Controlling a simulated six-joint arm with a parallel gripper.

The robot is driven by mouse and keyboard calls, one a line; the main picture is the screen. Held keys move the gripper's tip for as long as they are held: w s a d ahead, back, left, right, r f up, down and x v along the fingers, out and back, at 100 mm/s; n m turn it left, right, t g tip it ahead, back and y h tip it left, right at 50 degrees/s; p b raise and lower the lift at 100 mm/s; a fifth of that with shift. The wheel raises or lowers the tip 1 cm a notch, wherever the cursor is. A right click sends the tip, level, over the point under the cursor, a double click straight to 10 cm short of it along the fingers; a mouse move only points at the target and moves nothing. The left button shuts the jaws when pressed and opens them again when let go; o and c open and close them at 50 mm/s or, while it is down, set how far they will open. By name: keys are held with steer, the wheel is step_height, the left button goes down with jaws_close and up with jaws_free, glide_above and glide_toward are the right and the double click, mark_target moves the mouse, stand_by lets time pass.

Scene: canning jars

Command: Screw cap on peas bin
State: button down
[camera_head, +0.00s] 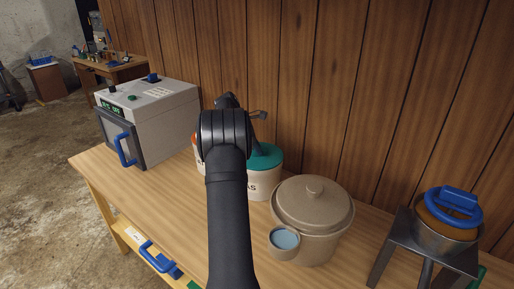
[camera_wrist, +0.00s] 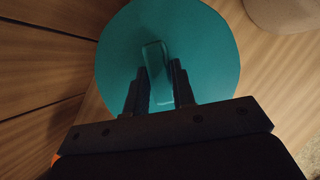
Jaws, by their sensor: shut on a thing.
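A teal round cap (camera_head: 265,156) sits on a white bin (camera_head: 263,186) whose label shows only the letters "AS"; my arm hides the rest. In the wrist view the cap (camera_wrist: 205,45) fills the middle, with a raised teal grip (camera_wrist: 155,62) at its centre. My gripper (camera_wrist: 155,75) has one finger on each side of this grip and is shut on it. In the head view my gripper's fingers are hidden behind my arm. The cap appears level on the bin; I cannot tell how tightly it sits.
A large beige lidded crock (camera_head: 312,205) with a small cup of blue stuff (camera_head: 285,240) stands right of the bin. An orange-topped bin (camera_head: 195,140) is mostly hidden at left. A grey oven (camera_head: 150,120) stands left, a metal stand with a pot (camera_head: 445,240) right. The wood wall is close behind.

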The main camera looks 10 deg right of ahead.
steer(key=shift+w+m+g, duration=0.15)
steer(key=shift+m+g, duration=0.25)
steer(key=shift+m, duration=0.5)
steer(key=shift+r+m+g+y, duration=0.1)
steer(key=shift+m+g+y, duration=0.2)
steer(key=shift+m+g, duration=0.75)
steer(key=shift+m+t, duration=0.35)
steer(key=c, duration=1.1)
jaws_free()
steer(key=shift+v, duration=3.75)
